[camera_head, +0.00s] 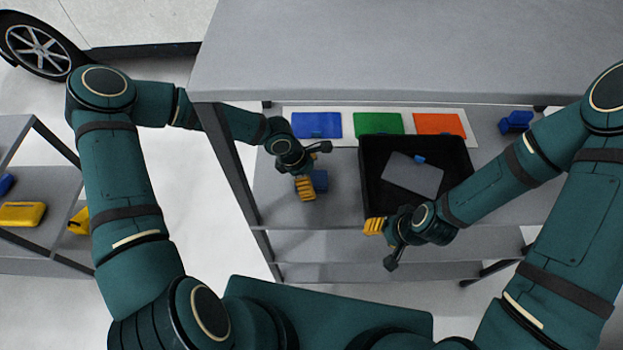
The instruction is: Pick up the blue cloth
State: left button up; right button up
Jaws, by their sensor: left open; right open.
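A small dark blue piece (320,181), which looks like the blue cloth, lies on the shelf below the tabletop, left of the black bin. My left gripper (314,169) is open over the shelf. Its yellow-padded finger is just left of the blue piece and partly covers it; I cannot tell whether they touch. My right gripper (382,245) is open and empty at the near left corner of the bin, with its yellow pad towards the bin rim.
The black bin (375,205) holds a grey flat panel (412,174) with a small blue piece. Blue (318,125), green (379,124) and orange (438,124) sheets lie behind it. A blue object (515,122) is at right. The grey tabletop (400,50) overhangs the shelf.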

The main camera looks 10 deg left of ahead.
pick_arm(q)
jog(key=shift+d+f, duration=0.1)
jog(key=shift+f, duration=0.15)
jog(key=shift+f+b, duration=0.2)
jog(key=shift+b, duration=0.55)
dwell(0.7)
jog(key=c, duration=1)
